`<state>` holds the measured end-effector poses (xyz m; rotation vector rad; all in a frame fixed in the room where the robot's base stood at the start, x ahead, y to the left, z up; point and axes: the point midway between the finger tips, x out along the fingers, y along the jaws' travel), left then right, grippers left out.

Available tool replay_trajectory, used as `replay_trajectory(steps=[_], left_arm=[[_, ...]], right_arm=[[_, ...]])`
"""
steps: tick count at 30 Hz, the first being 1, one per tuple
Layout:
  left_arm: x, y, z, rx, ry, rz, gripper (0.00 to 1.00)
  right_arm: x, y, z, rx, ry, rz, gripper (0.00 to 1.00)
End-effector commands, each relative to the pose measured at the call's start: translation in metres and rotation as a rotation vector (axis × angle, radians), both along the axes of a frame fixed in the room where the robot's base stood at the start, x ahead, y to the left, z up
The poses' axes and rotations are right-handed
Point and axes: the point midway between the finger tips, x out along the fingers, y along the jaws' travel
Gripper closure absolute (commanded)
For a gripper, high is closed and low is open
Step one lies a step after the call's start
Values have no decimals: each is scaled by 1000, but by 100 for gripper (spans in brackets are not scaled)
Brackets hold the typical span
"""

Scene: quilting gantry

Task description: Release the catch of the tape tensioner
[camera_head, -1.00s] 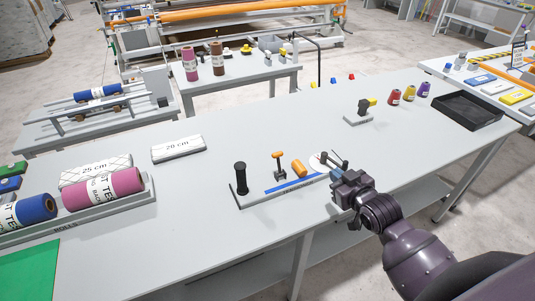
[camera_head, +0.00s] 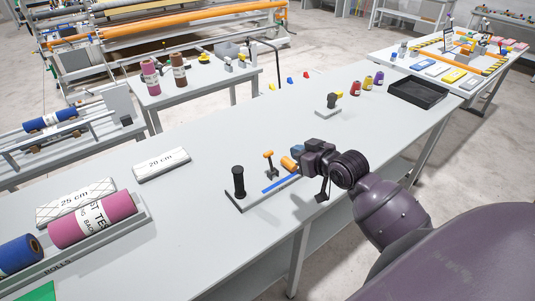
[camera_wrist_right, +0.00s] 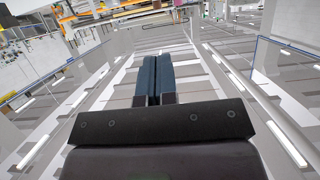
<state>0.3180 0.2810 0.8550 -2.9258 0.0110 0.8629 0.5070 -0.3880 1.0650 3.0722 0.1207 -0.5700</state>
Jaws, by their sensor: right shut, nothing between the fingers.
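The tape tensioner (camera_head: 247,202) lies on the grey table in the head view. The gripper hides the tensioner's right end. The right wrist view shows the shut blue fingers (camera_wrist_right: 153,79) but no tensioner. My left gripper is out of view.
A small grey stand with a black top (camera_head: 329,104), several coloured spools (camera_head: 368,83) and a black tray (camera_head: 418,92) stand toward the back right. A roll rack (camera_head: 146,206) and the 20 cm block (camera_head: 161,164) are at left. The table between block and tensioner is clear.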

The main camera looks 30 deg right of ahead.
Motion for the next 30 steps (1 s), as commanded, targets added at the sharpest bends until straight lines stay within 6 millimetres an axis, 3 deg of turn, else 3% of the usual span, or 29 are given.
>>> replay_trajectory(steps=[5,21,30], left_arm=[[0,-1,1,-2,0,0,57],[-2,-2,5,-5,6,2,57],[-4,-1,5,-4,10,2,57]], right_arm=[[13,1,-6,0,6,0,100],[94,8,-37,1,5,0,100],[106,8,-68,0,6,0,100]])
